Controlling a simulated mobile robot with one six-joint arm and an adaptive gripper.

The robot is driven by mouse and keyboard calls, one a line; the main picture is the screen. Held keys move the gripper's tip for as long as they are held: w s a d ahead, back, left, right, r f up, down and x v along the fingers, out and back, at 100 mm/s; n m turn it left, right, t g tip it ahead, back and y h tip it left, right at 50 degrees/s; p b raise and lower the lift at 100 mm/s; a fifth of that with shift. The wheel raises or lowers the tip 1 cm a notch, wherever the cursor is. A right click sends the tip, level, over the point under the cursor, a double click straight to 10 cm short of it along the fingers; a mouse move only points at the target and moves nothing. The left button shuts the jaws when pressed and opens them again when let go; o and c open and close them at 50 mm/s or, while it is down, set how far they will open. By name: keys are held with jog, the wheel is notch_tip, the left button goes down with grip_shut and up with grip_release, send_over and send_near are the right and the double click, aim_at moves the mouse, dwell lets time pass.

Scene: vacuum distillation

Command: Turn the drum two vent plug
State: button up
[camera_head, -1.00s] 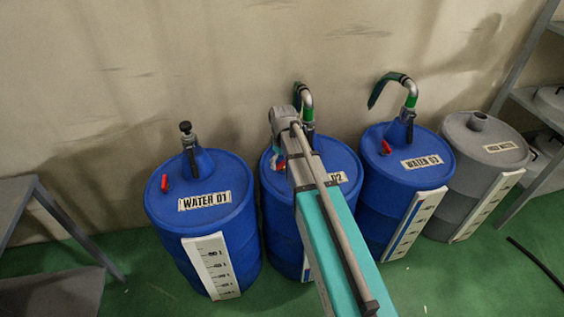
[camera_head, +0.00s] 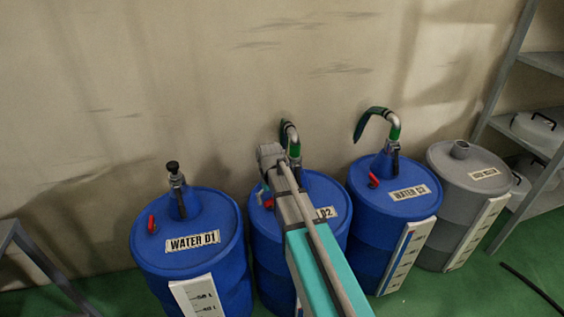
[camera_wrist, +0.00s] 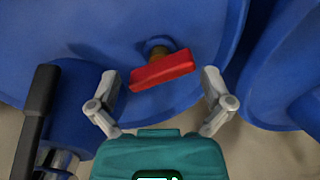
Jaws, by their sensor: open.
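The blue drum two (camera_head: 338,220), labelled "D2", stands in the middle of the row in the head view, partly hidden by my arm. Its red vent plug (camera_head: 268,204) shows just left of my arm. In the wrist view the red plug handle (camera_wrist: 162,70) sits on a brass-coloured stem on the blue drum top (camera_wrist: 85,40), slightly tilted. My gripper (camera_wrist: 160,84) is open, with one finger on each side of the handle and a gap to both. In the head view my arm hides the gripper fingers.
Drum one (camera_head: 190,262) stands left, drum three (camera_head: 392,205) right, and a grey drum (camera_head: 470,195) beyond it. In the wrist view a black-handled fitting (camera_wrist: 38,105) is close on the left.

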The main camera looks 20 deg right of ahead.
aim_at(271, 199)
jog(key=m, duration=0.4)
jog(key=shift+m, duration=0.3)
jog(key=m, duration=0.4)
jog(key=shift+m, duration=0.3)
jog(key=m, duration=0.9)
jog(key=shift+m, duration=0.3)
jog(key=shift+r+p, duration=0.25)
jog(key=shift+p, duration=0.05)
notch_tip(271, 199, up, 14)
jog(key=p, duration=1.4)
jog(key=s+r+n+p, duration=1.1)
jog(key=s+r+n, duration=0.1)
jog(key=s+n, duration=0.2)
jog(key=shift+s+n+p, duration=0.2)
jog(key=shift+n+p, duration=0.2)
jog(key=shift+n, duration=0.4)
